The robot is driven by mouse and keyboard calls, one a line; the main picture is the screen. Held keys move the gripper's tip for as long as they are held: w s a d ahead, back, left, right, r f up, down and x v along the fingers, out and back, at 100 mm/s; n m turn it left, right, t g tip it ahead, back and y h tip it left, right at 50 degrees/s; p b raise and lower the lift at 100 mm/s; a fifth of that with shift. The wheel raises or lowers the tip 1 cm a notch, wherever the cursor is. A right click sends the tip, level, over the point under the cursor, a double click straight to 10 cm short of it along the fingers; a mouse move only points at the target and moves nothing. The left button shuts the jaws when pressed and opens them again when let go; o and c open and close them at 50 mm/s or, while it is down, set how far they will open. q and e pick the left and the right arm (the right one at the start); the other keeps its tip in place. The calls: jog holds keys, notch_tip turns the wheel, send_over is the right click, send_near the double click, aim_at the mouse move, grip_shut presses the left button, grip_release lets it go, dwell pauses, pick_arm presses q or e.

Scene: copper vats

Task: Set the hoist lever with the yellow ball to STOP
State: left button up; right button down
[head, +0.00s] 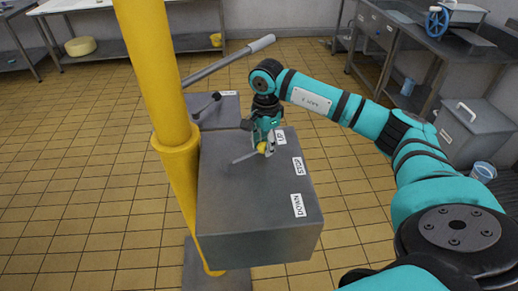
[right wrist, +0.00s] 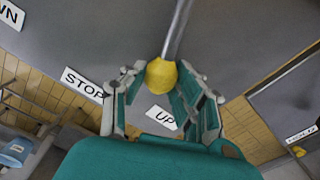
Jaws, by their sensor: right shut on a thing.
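The hoist lever is a grey metal rod (right wrist: 178,28) ending in a yellow ball (right wrist: 160,74); in the head view the ball (head: 262,149) shows partly below my gripper. It stands on a grey box (head: 250,210) with white labels UP (head: 280,137), STOP (head: 298,166) and DOWN (head: 298,205). The lever points toward UP. My right gripper (head: 264,140) reaches down over the box, shut on the yellow ball, with one finger on each side in the right wrist view (right wrist: 162,92). My left gripper is out of view.
A yellow post (head: 160,100) rises left of the box. A second grey box (head: 220,108) with a dark-knobbed lever (head: 207,103) stands behind it, below a long grey bar (head: 230,60). Tables stand along the back. Tiled floor (head: 80,190) is open at left.

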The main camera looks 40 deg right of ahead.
jog(key=shift+s+a+m, duration=0.3)
jog(key=shift+s+m, duration=0.5)
jog(key=shift+s, duration=0.15)
jog(key=shift+s+m+b, duration=0.3)
jog(key=shift+s+b, duration=0.05)
jog(key=shift+s+a+m+b, duration=0.15)
jog(key=shift+s+m+b, duration=0.2)
jog(key=shift+s+m, duration=0.55)
jog(key=shift+s+a, duration=0.1)
jog(key=shift+s, duration=0.1)
jog(key=shift+s+a+m, duration=0.1)
jog(key=shift+s+m, duration=0.15)
jog(key=shift+m, duration=0.25)
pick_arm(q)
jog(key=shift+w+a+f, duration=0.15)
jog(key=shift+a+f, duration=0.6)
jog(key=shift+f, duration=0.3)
pick_arm(e)
jog(key=shift+s, duration=0.1)
